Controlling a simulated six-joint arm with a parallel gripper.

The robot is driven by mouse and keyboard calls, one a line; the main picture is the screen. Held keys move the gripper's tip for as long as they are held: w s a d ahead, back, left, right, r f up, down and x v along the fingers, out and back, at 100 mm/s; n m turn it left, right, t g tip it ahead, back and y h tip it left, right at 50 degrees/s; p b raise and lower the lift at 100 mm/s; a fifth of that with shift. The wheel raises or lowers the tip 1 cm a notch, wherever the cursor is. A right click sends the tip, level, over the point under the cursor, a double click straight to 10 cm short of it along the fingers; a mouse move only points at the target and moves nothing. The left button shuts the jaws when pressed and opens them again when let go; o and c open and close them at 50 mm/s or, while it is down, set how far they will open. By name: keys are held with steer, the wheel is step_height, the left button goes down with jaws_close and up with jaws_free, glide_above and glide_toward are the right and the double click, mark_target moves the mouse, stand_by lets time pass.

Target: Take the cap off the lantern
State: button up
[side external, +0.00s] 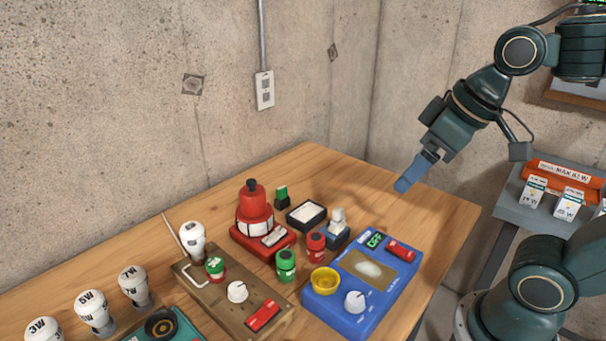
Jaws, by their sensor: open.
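The lantern (266,240) is red with a pale band around its middle and stands on the wooden table. Its red domed cap (254,202) sits on top, with a small dark knob at the peak. My gripper (404,185) is above the right back part of the table, up and to the right of the lantern and well apart from it. Its blue fingers point down and to the left. It is open and nothing shows between the fingers. The fingers overlap in this view, so the gap is hard to see.
Right of the lantern are a green jar (286,266), a red jar (316,246), a black tray (306,215) and a blue box (365,285) with a yellow cup (325,280). A brown panel (215,290) and several bulbs (92,308) stand left. The table's back right is clear.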

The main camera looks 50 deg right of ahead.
steer(key=w+a+r+n+g+y, duration=0.1)
steer(key=w+n, duration=0.2)
steer(key=w, duration=0.4)
steer(key=w+a+r+n+y, duration=0.1)
steer(key=w+a+n, duration=0.1)
steer(key=w, duration=0.6)
steer(key=n+g+y, duration=0.1)
steer(key=n+g, duration=0.1)
steer(key=n, duration=0.3)
glide_toward(255, 188)
steer(key=shift+d+r, duration=0.5)
steer(key=shift+r, duration=0.2)
steer(key=shift+x, duration=4.3)
steer(key=shift+a, duration=0.15)
steer(key=shift+x, duration=2.55)
steer(key=shift+s+a, duration=0.15)
steer(key=c, duration=1)
